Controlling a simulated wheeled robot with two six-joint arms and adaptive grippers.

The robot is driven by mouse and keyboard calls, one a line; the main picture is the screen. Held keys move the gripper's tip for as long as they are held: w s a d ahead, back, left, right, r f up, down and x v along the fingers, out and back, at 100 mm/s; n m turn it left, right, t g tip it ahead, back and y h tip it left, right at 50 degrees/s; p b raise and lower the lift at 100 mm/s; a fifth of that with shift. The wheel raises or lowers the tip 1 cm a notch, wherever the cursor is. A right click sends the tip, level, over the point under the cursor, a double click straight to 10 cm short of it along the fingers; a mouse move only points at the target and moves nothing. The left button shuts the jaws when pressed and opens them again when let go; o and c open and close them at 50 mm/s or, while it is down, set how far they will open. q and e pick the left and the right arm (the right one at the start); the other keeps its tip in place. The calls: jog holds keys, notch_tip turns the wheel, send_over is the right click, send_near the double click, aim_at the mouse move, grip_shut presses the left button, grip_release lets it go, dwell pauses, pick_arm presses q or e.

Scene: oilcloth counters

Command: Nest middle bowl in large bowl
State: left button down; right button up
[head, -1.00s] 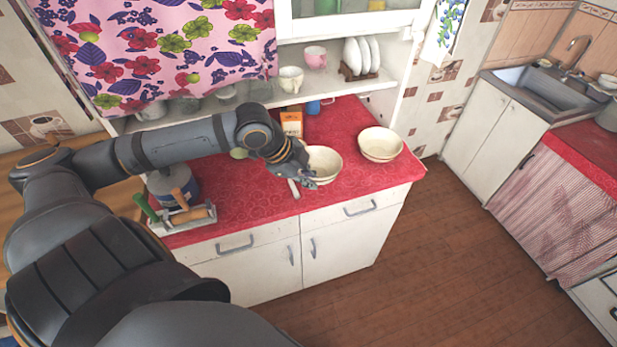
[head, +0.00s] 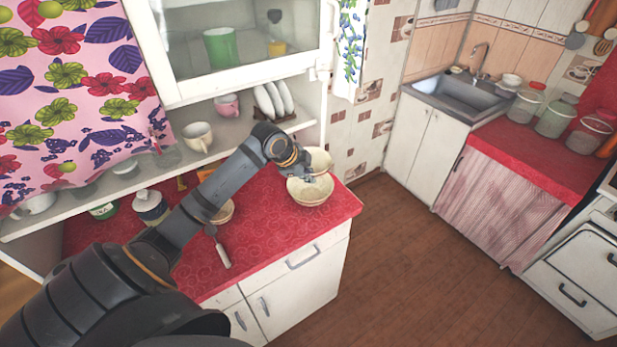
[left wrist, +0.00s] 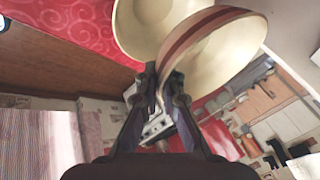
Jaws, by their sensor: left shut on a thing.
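The large cream bowl (head: 309,194) stands on the red counter near its right end. The middle bowl (head: 322,160) is cream too, with a brown-red band showing in the left wrist view (left wrist: 222,42). My left gripper (head: 309,173) is shut on its rim and holds it just behind and above the large bowl. In the left wrist view the fingers (left wrist: 163,82) pinch the rim, the held bowl looks tilted, and it covers part of the large bowl (left wrist: 150,22). Whether the two bowls touch I cannot tell. My right gripper is not in view.
A smaller bowl (head: 226,212) is partly hidden by my left arm. A utensil with a pale handle (head: 222,255) lies near the counter's front edge. A cup (head: 198,136) and a plate rack stand on the shelf behind. The counter's right front corner is clear.

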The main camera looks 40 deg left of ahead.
pick_arm(q)
jog(key=shift+s+r+p, duration=0.15)
jog(key=shift+r+p, duration=0.1)
jog(key=shift+p, duration=0.05)
jog(key=shift+f+b, duration=1.05)
jog(key=shift+f, duration=1.15)
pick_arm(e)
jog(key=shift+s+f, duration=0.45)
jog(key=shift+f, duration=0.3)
pick_arm(q)
jog(key=shift+d+f, duration=0.1)
jog(key=shift+f, duration=1.25)
jog(key=shift+f, duration=0.25)
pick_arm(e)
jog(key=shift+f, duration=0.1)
pick_arm(q)
jog(key=shift+f, duration=0.1)
jog(key=shift+f, duration=0.3)
